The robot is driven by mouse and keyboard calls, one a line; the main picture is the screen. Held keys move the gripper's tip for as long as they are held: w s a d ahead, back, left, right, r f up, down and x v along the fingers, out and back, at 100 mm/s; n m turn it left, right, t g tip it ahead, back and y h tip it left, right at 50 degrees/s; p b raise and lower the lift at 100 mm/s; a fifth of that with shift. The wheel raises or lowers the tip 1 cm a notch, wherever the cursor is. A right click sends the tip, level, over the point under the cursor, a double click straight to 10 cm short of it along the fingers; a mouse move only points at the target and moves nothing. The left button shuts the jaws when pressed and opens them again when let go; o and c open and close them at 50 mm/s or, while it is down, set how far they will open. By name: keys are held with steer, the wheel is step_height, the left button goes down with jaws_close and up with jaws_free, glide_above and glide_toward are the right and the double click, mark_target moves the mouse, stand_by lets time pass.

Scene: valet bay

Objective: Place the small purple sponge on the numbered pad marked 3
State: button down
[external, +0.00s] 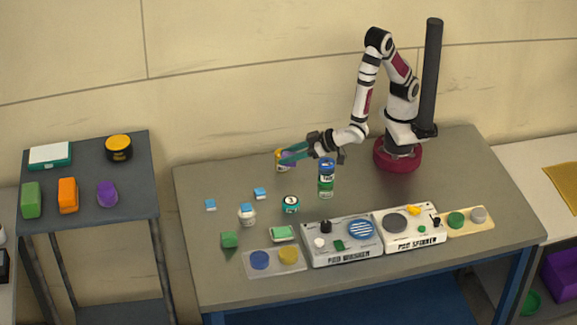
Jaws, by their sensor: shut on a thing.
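My gripper (286,157), with teal fingers, reaches left over the back middle of the grey table. It is shut on a small purple thing (289,157), which looks like the small purple sponge; the fingers hide much of it. A yellow and white jar-like thing (279,160) shows at the fingertips, and I cannot tell whether they touch it.
A blue-topped jar (326,167) and green jar (325,188) stand close below my wrist. A white bottle (248,216) and small blue blocks stand left. The pad washer (341,250) and pad spinner (412,236) line the front. A larger purple thing (107,194) sits on the left shelf.

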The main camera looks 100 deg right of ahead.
glide_above(291, 200)
step_height(291, 200, down, 4)
steer(key=shift+d+f, duration=0.1)
step_height(291, 200, down, 4)
steer(key=shift+w, duration=0.1)
steer(key=shift+f, duration=0.15)
steer(key=shift+c, duration=1.9)
jaws_free()
